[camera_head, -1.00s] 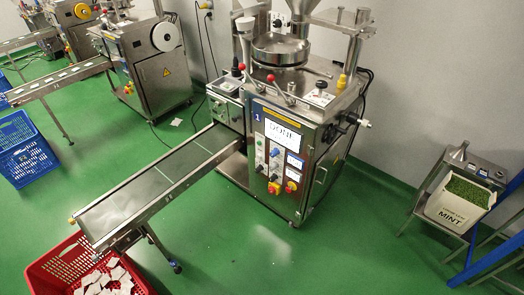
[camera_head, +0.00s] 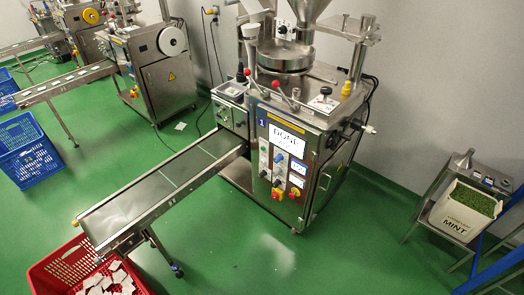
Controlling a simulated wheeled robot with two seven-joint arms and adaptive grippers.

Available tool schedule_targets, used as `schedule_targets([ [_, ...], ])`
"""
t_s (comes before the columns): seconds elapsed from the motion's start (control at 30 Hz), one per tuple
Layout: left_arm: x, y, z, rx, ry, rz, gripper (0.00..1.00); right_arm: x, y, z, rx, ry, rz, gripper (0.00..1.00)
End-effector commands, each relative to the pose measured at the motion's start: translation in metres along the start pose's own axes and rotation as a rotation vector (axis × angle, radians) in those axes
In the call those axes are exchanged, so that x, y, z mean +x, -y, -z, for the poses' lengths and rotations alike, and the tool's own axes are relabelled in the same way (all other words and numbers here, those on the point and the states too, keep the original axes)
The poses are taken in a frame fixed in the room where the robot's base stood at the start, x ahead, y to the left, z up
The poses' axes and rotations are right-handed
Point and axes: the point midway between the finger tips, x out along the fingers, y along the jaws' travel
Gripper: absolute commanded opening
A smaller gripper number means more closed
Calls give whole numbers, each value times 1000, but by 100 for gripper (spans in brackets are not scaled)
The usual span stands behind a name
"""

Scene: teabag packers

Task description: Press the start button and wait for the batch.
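The packing machine (camera_head: 308,175), marked with a blue 1, stands in the middle. A red and yellow knob (camera_head: 278,194) sits low on the panel. Neither gripper is in view.
Blue crates (camera_head: 30,150) stand at the left near other machines (camera_head: 150,65). A box labelled MINT (camera_head: 458,215) with green contents sits on a metal stand at the right, beside a blue frame (camera_head: 492,250). The green floor between is clear.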

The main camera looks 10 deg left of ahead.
Motion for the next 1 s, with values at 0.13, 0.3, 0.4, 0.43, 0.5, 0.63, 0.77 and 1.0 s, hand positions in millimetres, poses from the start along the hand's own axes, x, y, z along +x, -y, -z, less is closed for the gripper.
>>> schedule_targets([
  [0.13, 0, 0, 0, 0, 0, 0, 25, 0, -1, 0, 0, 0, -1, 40],
  [0.3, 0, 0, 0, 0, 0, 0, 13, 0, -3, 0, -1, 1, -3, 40],
  [0.4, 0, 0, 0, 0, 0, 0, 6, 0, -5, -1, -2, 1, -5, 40],
  [0.43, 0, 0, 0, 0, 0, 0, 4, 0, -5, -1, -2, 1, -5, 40],
  [0.5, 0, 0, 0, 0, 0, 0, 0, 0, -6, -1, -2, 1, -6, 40],
  [0.63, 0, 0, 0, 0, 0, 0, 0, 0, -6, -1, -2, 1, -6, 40],
  [0.77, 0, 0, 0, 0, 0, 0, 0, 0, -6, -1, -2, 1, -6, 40],
  [1.0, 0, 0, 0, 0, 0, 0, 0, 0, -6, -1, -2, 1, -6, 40],
])
